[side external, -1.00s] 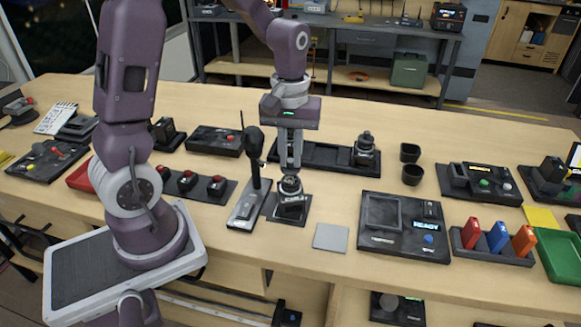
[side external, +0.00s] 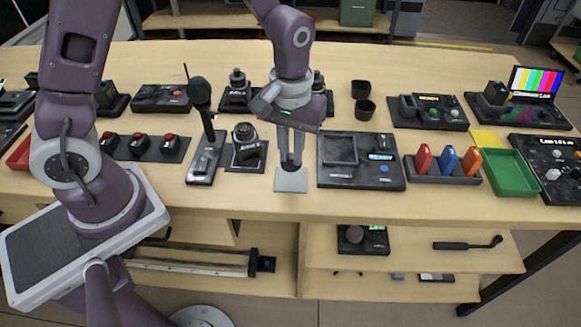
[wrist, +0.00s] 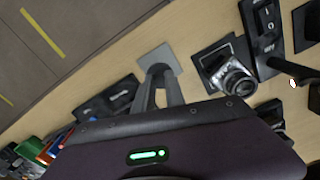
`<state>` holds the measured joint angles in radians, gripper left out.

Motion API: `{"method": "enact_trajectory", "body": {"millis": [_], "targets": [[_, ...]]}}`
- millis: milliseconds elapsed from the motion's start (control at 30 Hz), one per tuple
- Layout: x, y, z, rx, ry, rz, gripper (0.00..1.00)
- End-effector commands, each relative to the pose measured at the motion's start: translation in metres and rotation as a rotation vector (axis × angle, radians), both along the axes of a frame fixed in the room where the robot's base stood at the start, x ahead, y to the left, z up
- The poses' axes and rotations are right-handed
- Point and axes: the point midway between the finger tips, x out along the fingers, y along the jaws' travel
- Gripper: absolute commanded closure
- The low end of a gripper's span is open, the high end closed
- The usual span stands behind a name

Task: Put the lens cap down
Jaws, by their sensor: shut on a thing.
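My gripper (side external: 291,166) points down over a flat grey square pad (side external: 291,181), just right of a camera (side external: 247,150) on a dark base. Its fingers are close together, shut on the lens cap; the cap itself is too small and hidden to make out. In the wrist view the fingertips (wrist: 160,70) are over the near part of the grey pad (wrist: 158,55). The camera (wrist: 236,82) lies to the right there, its glass lens showing uncovered. I cannot tell whether the fingertips touch the pad.
A microphone (side external: 202,100) stands left of the camera. A dark console with a blue display (side external: 381,156) is close right of the pad. Beyond it are a holder with red, blue and orange pieces (side external: 447,160) and a green tray (side external: 514,182). Bare wood (side external: 290,206) lies in front of the pad.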

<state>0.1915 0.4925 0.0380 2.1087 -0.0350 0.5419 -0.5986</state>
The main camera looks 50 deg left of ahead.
Motion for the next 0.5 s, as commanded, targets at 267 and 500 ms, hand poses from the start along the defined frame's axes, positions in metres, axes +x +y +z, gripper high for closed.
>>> {"method": "enact_trajectory", "body": {"millis": [267,500], "targets": [[0.000,0.001,-0.045,0.000,0.001,0.002,1.00],[0.000,0.001,-0.046,0.000,-0.001,0.002,1.00]]}}
